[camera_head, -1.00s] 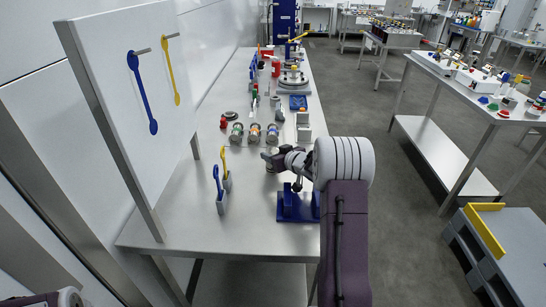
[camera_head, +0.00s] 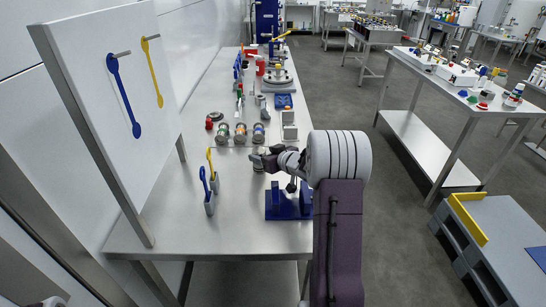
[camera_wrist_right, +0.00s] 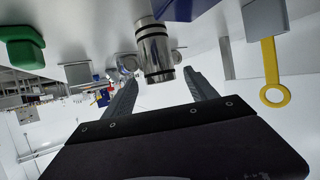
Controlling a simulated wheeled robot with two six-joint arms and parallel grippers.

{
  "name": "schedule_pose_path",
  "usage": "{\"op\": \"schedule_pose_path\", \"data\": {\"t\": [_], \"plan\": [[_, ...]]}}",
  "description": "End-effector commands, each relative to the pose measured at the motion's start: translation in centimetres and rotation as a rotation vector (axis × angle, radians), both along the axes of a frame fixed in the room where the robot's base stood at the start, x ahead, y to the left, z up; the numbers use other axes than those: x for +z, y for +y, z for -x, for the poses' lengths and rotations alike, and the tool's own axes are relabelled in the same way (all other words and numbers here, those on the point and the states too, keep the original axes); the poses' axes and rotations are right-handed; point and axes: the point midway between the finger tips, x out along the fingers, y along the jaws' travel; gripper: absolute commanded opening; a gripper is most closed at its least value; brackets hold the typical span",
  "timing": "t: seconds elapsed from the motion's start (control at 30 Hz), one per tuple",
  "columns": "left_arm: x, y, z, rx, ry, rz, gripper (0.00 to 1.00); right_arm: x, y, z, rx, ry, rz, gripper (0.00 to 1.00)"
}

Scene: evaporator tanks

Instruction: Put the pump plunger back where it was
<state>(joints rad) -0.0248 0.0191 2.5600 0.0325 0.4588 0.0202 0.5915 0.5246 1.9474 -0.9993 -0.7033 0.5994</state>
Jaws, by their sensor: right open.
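A shiny metal cylinder with dark rings, which looks like the pump plunger (camera_wrist_right: 154,52), shows between my right fingers in the right wrist view. My right gripper (camera_wrist_right: 161,78) is open, with one finger on each side of it. I cannot tell whether the fingers touch it. In the head view my right gripper (camera_head: 262,157) is low over the bench, and the cylinder is mostly hidden there. A blue stand (camera_head: 288,206) is on the bench just nearer than the gripper. Which part is the plunger's seat is unclear.
Holders with a blue and a yellow spoon-like tool (camera_head: 209,203) stand left of the gripper. Several jars (camera_head: 240,133) are in a row behind. A white board (camera_head: 112,100) with hanging tools is at the left. The bench's near left part is clear.

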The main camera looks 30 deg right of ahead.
Motion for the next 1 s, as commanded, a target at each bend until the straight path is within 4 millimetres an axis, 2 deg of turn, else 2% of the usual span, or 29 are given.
{"op": "schedule_pose_path", "data": {"t": [0.2,0.4,1.0], "plan": [[0.7,0.0,0.0,0.0,0.0,0.0,0.5,2.3,-0.3,5.0,-0.004,-0.001,0.001,0.66],[1.0,0.0,0.0,0.0,0.0,0.0,0.5,3.2,-0.3,7.5,-0.002,0.0,0.001,0.66],[1.0,0.0,0.0,0.0,0.0,0.0,0.5,3.2,-0.3,7.8,0.0,0.0,0.0,0.66]]}}
